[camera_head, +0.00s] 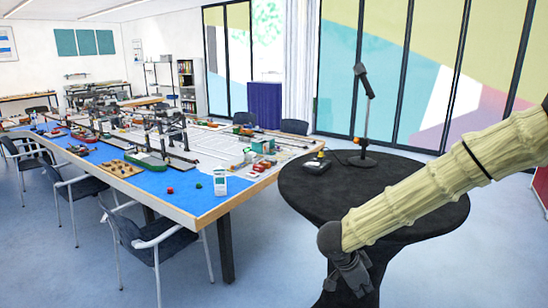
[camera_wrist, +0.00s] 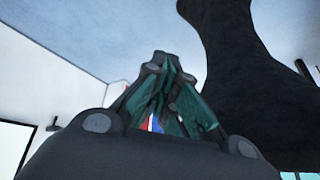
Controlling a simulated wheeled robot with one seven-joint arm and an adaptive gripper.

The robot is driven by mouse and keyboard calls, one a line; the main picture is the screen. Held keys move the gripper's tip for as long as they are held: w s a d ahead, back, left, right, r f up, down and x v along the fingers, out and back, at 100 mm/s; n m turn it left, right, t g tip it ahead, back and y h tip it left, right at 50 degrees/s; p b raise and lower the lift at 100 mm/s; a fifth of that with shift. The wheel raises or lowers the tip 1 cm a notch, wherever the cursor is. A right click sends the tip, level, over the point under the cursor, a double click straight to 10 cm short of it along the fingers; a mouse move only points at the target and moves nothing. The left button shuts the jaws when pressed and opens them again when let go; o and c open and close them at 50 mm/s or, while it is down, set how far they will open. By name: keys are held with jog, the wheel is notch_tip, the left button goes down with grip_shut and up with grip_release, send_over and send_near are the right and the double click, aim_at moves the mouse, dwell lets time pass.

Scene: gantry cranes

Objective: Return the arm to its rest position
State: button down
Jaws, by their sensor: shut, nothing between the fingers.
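My arm, in a pale ribbed sleeve, reaches in from the right edge of the head view. My gripper (camera_head: 360,283) is at its end, dark and pointing downward. It is in front of the round black table (camera_head: 440,222) in the picture. In the wrist view my gripper (camera_wrist: 160,60) has its fingers together, with nothing held between them. The fingertips show against a pale blue-grey surface.
A long table with a blue top (camera_head: 190,200) carries model cranes and ships on the left. Chairs (camera_head: 150,240) stand along its near side. Bare floor (camera_head: 60,260) shows at lower left.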

jog(key=s+f+n+t+y+b, duration=0.15)
jog(key=s+f+n, duration=0.45)
jog(key=f, duration=0.8)
jog(key=s+f+n+t+y+b, duration=0.1)
jog(key=s+f+n+b, duration=0.15)
jog(key=s+f, duration=0.8)
jog(key=s+f+n+g+y, duration=0.1)
jog(key=s+f+n+g, duration=0.1)
jog(key=s+f, duration=0.4)
jog(key=s+a+f+n+g+y+b, duration=0.1)
jog(key=s+f, duration=0.5)
jog(key=s, duration=0.9)
jog(key=n+g+y, duration=0.1)
jog(key=n+g, duration=0.1)
jog(key=n, duration=0.1)
jog(key=shift+a+f+n, duration=0.15)
jog(key=shift+f+n, duration=0.2)
jog(key=shift+f, duration=0.05)
jog(key=shift+s, duration=0.15)
